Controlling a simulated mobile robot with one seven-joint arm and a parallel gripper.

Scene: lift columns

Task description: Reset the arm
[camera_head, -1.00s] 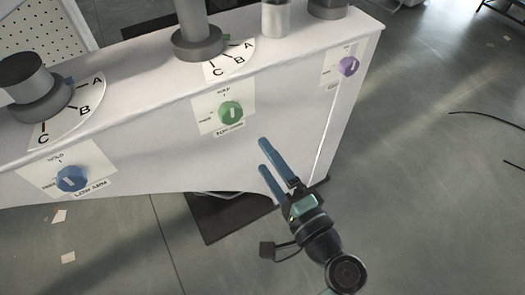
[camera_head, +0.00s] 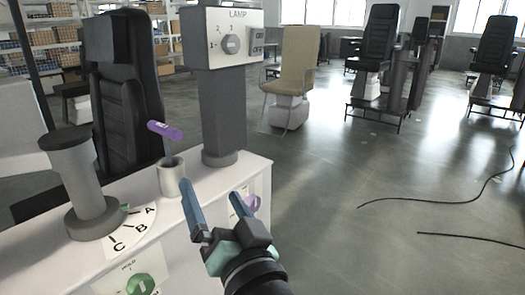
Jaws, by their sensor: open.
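My gripper (camera_head: 220,192) is open and empty, with its two blue fingers spread and pointing up and away. It shows in front of the right end of the white console (camera_head: 205,215). A grey column (camera_head: 85,185) stands on the console at the left, on a dial marked A, B and C (camera_head: 130,230). A green knob (camera_head: 140,286) with a HOLD label is on the front face. A purple knob (camera_head: 252,203) on the front face is partly hidden behind my gripper. A grey cup (camera_head: 172,178) holds a purple-handled item (camera_head: 165,130).
A grey post with a LAMP panel (camera_head: 229,42) rises from the console's back right. A black chair (camera_head: 130,120) stands behind the console. A beige chair (camera_head: 291,75) and several black chairs are farther back. Black cables (camera_head: 450,190) lie on the open floor at right.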

